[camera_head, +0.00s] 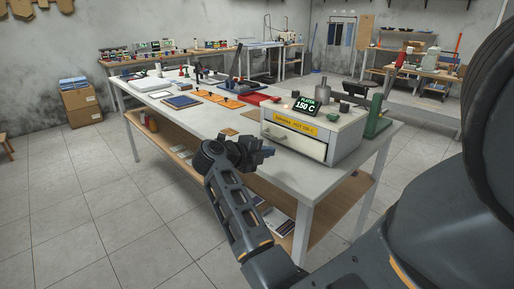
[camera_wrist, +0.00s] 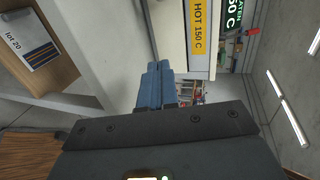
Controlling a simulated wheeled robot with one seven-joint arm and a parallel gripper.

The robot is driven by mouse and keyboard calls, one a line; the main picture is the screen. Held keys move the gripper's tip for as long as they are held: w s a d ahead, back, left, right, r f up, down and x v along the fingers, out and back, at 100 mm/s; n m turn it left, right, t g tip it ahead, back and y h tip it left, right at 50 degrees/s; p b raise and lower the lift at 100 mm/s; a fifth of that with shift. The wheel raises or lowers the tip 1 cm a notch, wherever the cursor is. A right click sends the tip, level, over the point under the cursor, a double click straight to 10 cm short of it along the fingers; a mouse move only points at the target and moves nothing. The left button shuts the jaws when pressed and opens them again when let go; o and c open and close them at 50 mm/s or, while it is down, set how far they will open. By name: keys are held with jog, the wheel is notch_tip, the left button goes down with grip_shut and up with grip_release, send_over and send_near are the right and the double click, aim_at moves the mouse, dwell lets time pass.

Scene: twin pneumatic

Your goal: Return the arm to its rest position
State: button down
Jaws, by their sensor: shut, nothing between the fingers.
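My gripper (camera_head: 262,152) is at the front edge of the white workbench (camera_head: 185,112) in the head view, in front of a white press box. My arm reaches up to it from the lower right. In the wrist view, my gripper's fingers (camera_wrist: 158,85) are together, with nothing seen between them. They point toward the side of the box, which carries a yellow "HOT 150 C" label.
The white box (camera_head: 345,135) has a drawer, a yellow warning label and a "PLATEN 150 C" sign (camera_head: 306,106). Trays, an orange mat (camera_head: 218,98) and small tools lie farther along the bench. The floor at left is clear.

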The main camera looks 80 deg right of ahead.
jog(key=shift+a, duration=0.1)
jog(key=s+a+r+n+t+h, duration=0.1)
jog(key=a+r+n+t+h, duration=0.1)
jog(key=a+n+t, duration=1.1)
jog(key=s+a+r+n+t+h, duration=0.1)
jog(key=s+a+n+t+h, duration=0.1)
jog(key=a+n+t, duration=1.05)
jog(key=s+a+f+n+g+y, duration=0.1)
jog(key=s+a+n+y, duration=0.3)
jog(key=a, duration=0.3)
jog(key=s+a+f+n+g+y, duration=0.1)
jog(key=s+a+f+n+y, duration=0.1)
jog(key=s+a+n+y, duration=0.2)
jog(key=s+a+f+n+g+y, duration=0.1)
jog(key=s+a+n+y, duration=0.2)
jog(key=a+n+y, duration=0.5)
jog(key=shift+s+a+f+n, duration=0.25)
jog(key=shift+s+a+n, duration=0.2)
jog(key=shift+a, duration=0.75)
